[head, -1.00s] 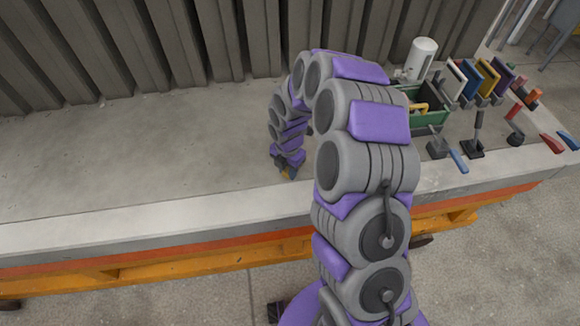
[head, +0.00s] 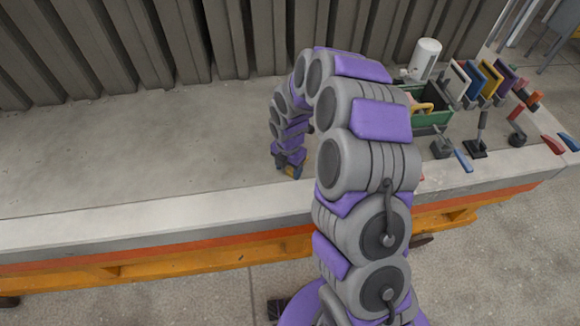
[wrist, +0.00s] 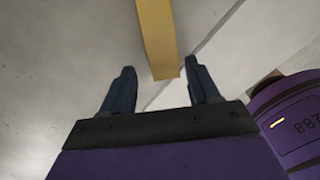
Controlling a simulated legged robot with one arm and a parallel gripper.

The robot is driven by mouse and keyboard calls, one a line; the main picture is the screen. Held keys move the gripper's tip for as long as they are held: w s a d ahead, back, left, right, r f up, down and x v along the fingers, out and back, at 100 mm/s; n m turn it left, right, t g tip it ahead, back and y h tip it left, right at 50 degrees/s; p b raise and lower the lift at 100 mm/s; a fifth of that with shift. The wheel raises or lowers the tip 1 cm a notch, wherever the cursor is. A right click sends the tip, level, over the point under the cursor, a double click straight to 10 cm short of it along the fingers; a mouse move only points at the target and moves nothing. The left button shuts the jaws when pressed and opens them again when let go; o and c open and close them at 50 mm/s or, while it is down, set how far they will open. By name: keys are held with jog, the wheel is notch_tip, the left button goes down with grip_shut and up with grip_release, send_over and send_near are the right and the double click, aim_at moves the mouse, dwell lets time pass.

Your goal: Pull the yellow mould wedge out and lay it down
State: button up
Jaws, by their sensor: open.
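The yellow wedge (wrist: 157,38) shows in the wrist view as a long narrow bar running from the top edge down to between the jaws. Its near end is at the level of the fingertips. My gripper (wrist: 162,74) is open, with one dark finger on each side of the wedge and a gap on both sides. In the head view my gripper (head: 290,171) points down close above the front part of the grey concrete bed (head: 130,150). There the wedge is mostly hidden by the gripper, and how it sits in the mould cannot be told.
A green crate (head: 432,120), a white cylinder (head: 425,58), several coloured upright plates (head: 490,84) and hand tools (head: 478,140) stand at the right end. Grey corrugated panels (head: 110,45) rise along the back. The bed's left half is clear.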

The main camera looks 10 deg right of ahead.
jog(key=shift+r, duration=0.4)
jog(key=r+p, duration=0.1)
jog(key=r, duration=0.2)
jog(key=d+r+p, duration=0.1)
jog(key=r, duration=0.2)
jog(key=shift+d+r, duration=0.2)
jog(key=shift+r, duration=0.1)
jog(key=shift+r+p, duration=1.05)
jog(key=shift+r, duration=4.15)
jog(key=s+r+m, duration=0.6)
jog(key=s+m, duration=0.1)
jog(key=s, duration=0.2)
jog(key=s+d+r+m+g, duration=0.1)
jog(key=s+d+r+m, duration=0.1)
jog(key=s+m, duration=0.8)
jog(key=s+d+r+m, duration=0.2)
jog(key=s+m, duration=0.8)
jog(key=s, duration=0.6)
jog(key=shift+d+r+g, duration=0.2)
jog(key=shift+r+g, duration=0.05)
jog(key=shift+g, duration=0.15)
